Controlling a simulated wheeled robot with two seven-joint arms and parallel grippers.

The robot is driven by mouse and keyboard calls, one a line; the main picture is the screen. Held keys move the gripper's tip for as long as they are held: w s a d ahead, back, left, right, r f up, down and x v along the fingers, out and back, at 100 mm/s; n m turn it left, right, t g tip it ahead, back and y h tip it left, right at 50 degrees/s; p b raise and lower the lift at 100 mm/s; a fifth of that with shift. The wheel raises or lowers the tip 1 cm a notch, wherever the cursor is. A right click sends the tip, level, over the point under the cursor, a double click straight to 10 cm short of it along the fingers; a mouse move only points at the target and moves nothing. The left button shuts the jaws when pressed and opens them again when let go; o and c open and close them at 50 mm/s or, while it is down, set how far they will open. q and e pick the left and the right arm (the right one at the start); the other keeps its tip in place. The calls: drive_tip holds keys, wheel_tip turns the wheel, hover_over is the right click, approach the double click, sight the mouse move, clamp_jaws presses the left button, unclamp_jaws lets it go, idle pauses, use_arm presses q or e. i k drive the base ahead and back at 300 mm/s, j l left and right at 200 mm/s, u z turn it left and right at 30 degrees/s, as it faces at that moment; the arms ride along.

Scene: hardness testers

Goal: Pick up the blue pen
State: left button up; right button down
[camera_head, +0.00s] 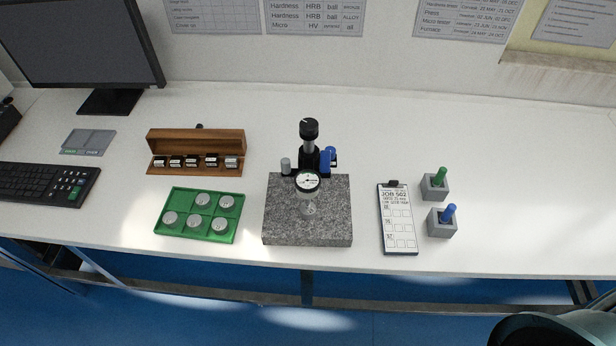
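The blue pen (450,211) stands slightly tilted in a small grey block holder (442,228) on the right part of the white table. Only its upper end shows; the lower part is hidden inside the holder. A green pen (439,175) stands in a similar grey holder (434,190) just behind it. Neither of my grippers is in view.
A clipboard (398,228) lies just left of the pen holders. A dial tester on a granite block (330,234), a green tray (193,234) of metal discs and a wooden box (196,141) lie further left. The table (540,200) right of the holders is clear.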

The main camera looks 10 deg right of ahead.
sight(447, 214)
drive_tip(key=z, duration=1.5)
